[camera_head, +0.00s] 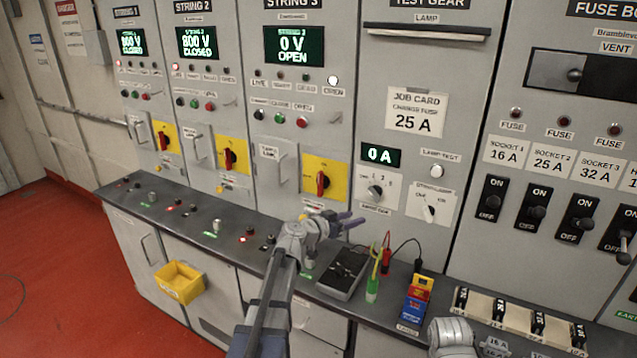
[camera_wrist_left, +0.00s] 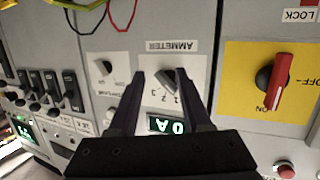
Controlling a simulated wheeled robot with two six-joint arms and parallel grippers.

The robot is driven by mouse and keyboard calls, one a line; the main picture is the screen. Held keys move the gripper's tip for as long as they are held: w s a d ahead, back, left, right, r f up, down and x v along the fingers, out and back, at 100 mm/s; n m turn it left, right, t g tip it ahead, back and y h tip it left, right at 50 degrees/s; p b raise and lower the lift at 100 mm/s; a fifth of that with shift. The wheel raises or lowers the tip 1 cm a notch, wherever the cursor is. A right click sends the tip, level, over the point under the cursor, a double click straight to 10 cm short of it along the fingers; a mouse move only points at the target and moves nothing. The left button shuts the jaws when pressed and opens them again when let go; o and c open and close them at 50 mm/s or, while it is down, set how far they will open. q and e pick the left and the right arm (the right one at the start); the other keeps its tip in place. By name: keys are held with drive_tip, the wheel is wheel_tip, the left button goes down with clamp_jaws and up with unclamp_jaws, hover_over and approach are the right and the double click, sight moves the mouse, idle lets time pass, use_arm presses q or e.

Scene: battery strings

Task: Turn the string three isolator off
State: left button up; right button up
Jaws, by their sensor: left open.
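The string three isolator (camera_head: 322,183) is a red handle on a yellow plate, below the STRING 3 display (camera_head: 293,46) reading 0 V OPEN. Its handle stands roughly upright. In the inverted left wrist view the red handle (camera_wrist_left: 279,82) is at the right, lined up with the ON mark; OFF is lettered to one side. My left gripper (camera_head: 350,222) is open and empty, in front of the panel, below and right of the isolator. In the left wrist view its fingers (camera_wrist_left: 158,85) point at the ammeter knob, apart from the isolator.
The ammeter knob (camera_head: 375,192) and lamp-test switch are right of the isolator. A grey handle (camera_head: 277,167) stands at its left. A dark tray (camera_head: 343,272), green tool (camera_head: 373,283) and meter (camera_head: 415,302) occupy the ledge below. A yellow bin (camera_head: 180,282) hangs lower left.

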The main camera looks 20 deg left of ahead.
sight(319, 179)
use_arm(q)
drive_tip(key=w+a+r+n+t+y, duration=0.1)
drive_tip(key=a+r+n+t+y, duration=0.15)
drive_tip(key=a, duration=0.55)
drive_tip(key=w+a+r+n+t+y, duration=0.1)
drive_tip(key=w+a+r+t+y, duration=0.15)
drive_tip(key=a, duration=0.55)
drive_tip(key=shift+g, duration=0.5)
drive_tip(key=shift+w+d+f, duration=0.1)
drive_tip(key=shift+w+f, duration=0.1)
drive_tip(key=shift+w, duration=1.6)
drive_tip(key=shift+w+d+f, duration=0.1)
drive_tip(key=shift+w+f, duration=0.05)
drive_tip(key=shift+w, duration=1.6)
clamp_jaws()
